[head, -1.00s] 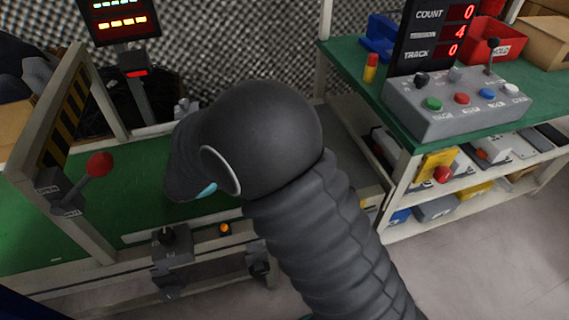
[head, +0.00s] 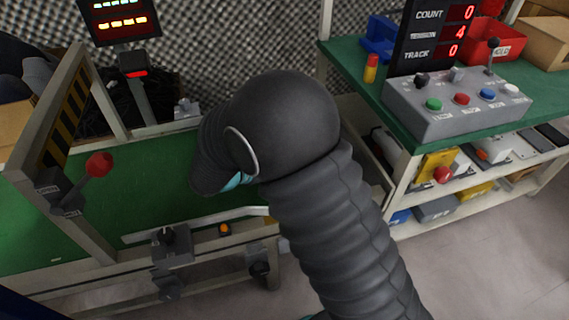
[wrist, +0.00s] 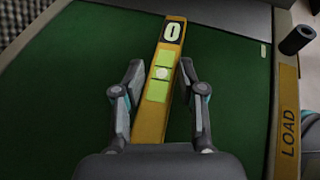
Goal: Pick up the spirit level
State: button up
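The spirit level (wrist: 150,122) is a yellow bar with pale green windows and a round vial, marked with a white "0" near its far end. In the wrist view it lies on a green surface (wrist: 75,75), running from between my fingers away toward the far edge. My gripper (wrist: 161,68) is open, with one finger on each side of the bar. In the head view my dark arm hides the level and the fingers.
A yellow "LOAD" strip (wrist: 287,120) and a dark cylinder (wrist: 297,40) stand at the right in the wrist view. In the head view, a red-knobbed lever (head: 99,164) and striped frame (head: 68,110) stand left; a control box (head: 458,103) sits on the right bench.

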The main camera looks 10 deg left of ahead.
grip_shut()
